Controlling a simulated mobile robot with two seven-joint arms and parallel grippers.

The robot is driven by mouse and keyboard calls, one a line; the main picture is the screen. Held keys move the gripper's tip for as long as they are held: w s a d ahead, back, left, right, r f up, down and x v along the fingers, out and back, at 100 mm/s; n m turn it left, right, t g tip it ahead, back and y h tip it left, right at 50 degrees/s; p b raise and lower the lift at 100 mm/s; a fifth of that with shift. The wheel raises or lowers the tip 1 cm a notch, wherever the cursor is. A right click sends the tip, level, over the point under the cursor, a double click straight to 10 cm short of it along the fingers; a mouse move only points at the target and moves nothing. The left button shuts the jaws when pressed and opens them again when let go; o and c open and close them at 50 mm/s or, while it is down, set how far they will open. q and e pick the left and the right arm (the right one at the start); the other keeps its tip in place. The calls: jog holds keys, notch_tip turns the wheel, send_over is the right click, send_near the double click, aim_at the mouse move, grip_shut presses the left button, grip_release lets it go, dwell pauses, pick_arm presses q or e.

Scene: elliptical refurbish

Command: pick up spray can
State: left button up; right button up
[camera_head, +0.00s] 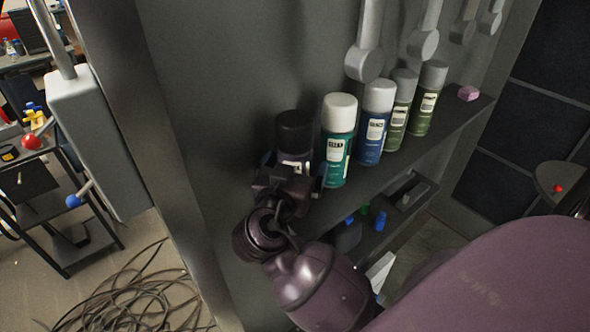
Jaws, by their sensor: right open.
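Several spray cans stand upright in a row on a grey shelf (390,165) against a panel. The nearest, at the left end, is a dark can with a black cap (294,131). Beside it are a green can with a white cap (338,142), a blue can with a light cap (374,124) and olive cans with grey caps (428,100). My right gripper (292,172) is open at the dark can, one finger on each side of it. It hides the can's lower part, so I cannot tell whether the fingers touch it. My left gripper is not in view.
The green can stands close to the right finger. Grey hanging tools (366,62) are on the panel above the cans. A pink block (468,93) lies at the shelf's far end. A lower shelf holds small blue items (380,221). Cables (135,290) lie on the floor at left.

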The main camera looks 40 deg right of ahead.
jog(key=shift+c, duration=0.4)
jog(key=c, duration=1)
notch_tip(320, 180, up, 20)
jog(key=shift+r+p, duration=0.1)
jog(key=shift+p, duration=0.35)
jog(key=o, duration=0.4)
jog(key=c, duration=0.9)
jog(key=shift+c, duration=0.2)
